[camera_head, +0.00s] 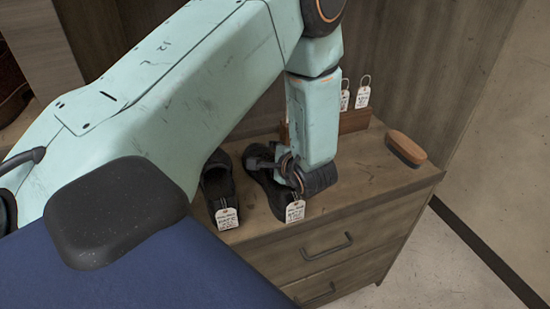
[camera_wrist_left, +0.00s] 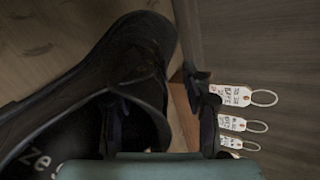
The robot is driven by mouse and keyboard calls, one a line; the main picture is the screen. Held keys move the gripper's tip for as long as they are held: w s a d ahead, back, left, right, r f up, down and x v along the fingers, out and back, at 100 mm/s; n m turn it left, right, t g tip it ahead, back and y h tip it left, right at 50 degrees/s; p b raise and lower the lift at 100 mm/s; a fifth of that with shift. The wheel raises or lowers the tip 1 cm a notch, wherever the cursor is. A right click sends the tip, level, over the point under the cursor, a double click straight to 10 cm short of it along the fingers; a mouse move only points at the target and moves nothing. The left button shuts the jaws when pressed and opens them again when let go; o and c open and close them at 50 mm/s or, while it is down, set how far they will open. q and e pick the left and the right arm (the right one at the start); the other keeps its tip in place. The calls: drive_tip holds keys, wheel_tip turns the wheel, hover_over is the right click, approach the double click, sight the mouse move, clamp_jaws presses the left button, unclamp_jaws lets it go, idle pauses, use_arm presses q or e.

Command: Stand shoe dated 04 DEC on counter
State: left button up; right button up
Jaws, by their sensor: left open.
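Two black shoes stand side by side on the wooden counter (camera_head: 355,188), each with a white tag at its near end. The left shoe (camera_head: 216,180) has a tag (camera_head: 227,218); the right shoe (camera_head: 272,190) has a tag (camera_head: 295,211). The print on both tags is too small for me to read a date. My left gripper (camera_head: 283,166) is open, low over the right shoe, partly hiding it. In the left wrist view a black shoe (camera_wrist_left: 135,55) fills the left side, its inside showing; the open gripper (camera_wrist_left: 160,118) is at its edge. I cannot tell if they touch.
A wooden block (camera_head: 352,121) with several ringed white tags (camera_head: 363,96) stands at the back, close behind my gripper. A brown brush (camera_head: 406,148) lies at the counter's right end. Drawers (camera_head: 328,247) are below the front edge. The counter between block and brush is clear.

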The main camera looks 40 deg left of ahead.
use_arm(q)
drive_tip(key=shift+s+d+r+p, duration=0.25)
drive_tip(key=shift+d+r+p, duration=0.1)
drive_tip(key=shift+p, duration=0.2)
drive_tip(key=p+v, duration=0.4)
drive_tip(key=shift+s+d+r, duration=0.1)
drive_tip(key=shift+d+r, duration=0.2)
drive_tip(key=shift+p+v, duration=1.1)
drive_tip(key=shift+p, duration=0.15)
drive_tip(key=shift+p+v, duration=1.15)
drive_tip(key=shift+v, duration=0.05)
drive_tip(key=shift+s+d+r+p, duration=0.15)
drive_tip(key=shift+s+d+p, duration=0.2)
drive_tip(key=shift+d+p, duration=0.25)
